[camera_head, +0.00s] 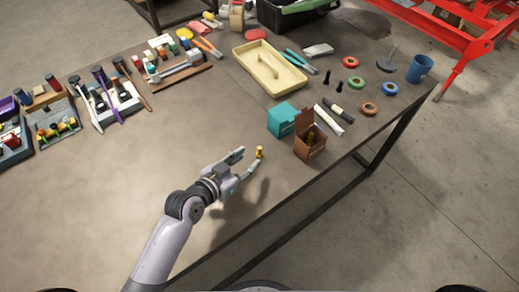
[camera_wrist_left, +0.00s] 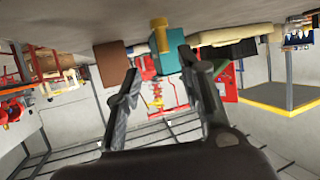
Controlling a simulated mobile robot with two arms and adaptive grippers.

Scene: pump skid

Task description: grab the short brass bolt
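The short brass bolt (camera_head: 259,153) stands upright on the bare tabletop (camera_head: 130,180), just beyond my left gripper's fingertips. My left gripper (camera_head: 249,159) is open and empty, low over the table, its fingers pointing toward the bolt. In the left wrist view, which is upside down, the bolt (camera_wrist_left: 159,36) hangs from the table surface at the top, in line with the gap between the spread fingers (camera_wrist_left: 158,64). It looks not to touch either finger. My right gripper is in neither view.
A brown open box (camera_head: 311,146) with something brass-coloured inside and a teal box (camera_head: 282,119) stand beyond the bolt. A cream tray (camera_head: 268,70) lies farther back. Tools and small racks line the far left. The table's near edge runs close right of the gripper.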

